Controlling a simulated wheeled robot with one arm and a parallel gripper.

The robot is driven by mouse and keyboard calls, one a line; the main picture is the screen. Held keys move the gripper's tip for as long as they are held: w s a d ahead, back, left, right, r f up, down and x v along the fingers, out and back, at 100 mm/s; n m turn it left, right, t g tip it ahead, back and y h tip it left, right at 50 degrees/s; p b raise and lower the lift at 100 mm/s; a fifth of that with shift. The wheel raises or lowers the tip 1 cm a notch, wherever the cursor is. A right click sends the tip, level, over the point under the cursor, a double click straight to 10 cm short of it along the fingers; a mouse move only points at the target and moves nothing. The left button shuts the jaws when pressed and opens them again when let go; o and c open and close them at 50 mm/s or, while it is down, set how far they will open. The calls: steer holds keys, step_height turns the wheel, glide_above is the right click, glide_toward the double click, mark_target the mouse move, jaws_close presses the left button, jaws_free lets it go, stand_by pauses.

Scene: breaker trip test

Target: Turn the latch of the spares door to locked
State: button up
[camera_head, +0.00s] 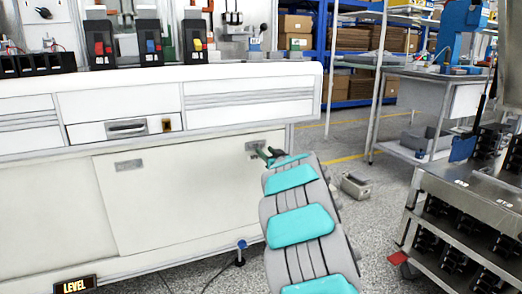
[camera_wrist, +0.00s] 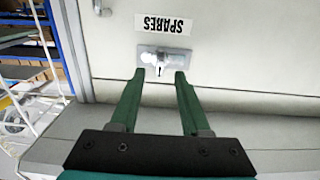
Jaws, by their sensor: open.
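The spares door (camera_head: 190,195) is the pale panel on the front of the white bench, and it looks closed. Its latch (camera_wrist: 162,56) is a silver piece on a grey plate in the wrist view, beside the upside-down SPARES label (camera_wrist: 163,24). My gripper (camera_wrist: 160,74) is open, with its two green fingers pointing at the latch. The fingertips appear on either side of the latch's near part; contact cannot be told. In the head view my gripper (camera_head: 268,154) is at the door's upper right corner and partly hides the latch area.
A drawer with a dark handle (camera_head: 127,127) is above the door. Breakers (camera_head: 150,45) stand on the bench top. A small grey box (camera_head: 355,186) lies on the floor to the right. Floor between is mostly clear.

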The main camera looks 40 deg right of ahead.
mark_target(261, 147)
steer(key=shift+x, duration=2.15)
steer(key=shift+c, duration=0.3)
jaws_close()
